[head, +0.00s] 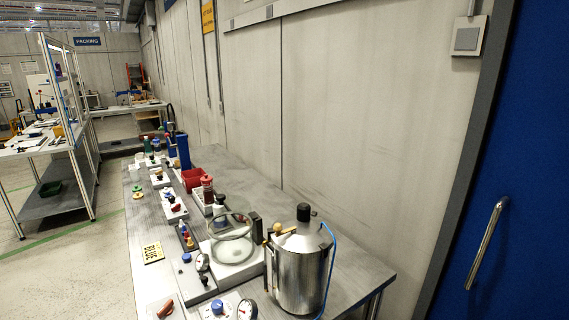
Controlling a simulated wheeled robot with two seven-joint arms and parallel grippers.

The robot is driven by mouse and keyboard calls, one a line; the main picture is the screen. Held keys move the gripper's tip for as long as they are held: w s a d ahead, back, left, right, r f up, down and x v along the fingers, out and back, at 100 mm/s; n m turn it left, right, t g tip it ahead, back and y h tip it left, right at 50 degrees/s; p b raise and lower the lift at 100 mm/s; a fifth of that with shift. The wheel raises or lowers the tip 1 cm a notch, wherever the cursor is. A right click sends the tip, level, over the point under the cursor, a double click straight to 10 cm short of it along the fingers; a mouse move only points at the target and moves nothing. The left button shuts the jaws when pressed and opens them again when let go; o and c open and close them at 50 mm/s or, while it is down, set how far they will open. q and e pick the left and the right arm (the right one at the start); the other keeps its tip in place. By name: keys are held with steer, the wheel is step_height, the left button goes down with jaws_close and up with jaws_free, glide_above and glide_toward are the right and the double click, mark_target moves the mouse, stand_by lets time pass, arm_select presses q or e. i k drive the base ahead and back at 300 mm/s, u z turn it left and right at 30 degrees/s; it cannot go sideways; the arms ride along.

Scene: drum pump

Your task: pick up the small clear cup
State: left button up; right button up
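A clear, see-through round vessel (231,232) stands on a white base on the grey workbench (330,235). I cannot tell whether it is the small clear cup; no other clear cup can be made out at this size. A shiny metal drum (300,275) with a black cap and a blue hose stands close to its right. Neither of my grippers is in view.
Red bins (192,179) and bottles stand farther back. The bench's right strip by the wall is clear. A blue door (515,180) is at right.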

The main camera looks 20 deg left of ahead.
mark_target(134, 173)
steer(key=u, duration=1.75)
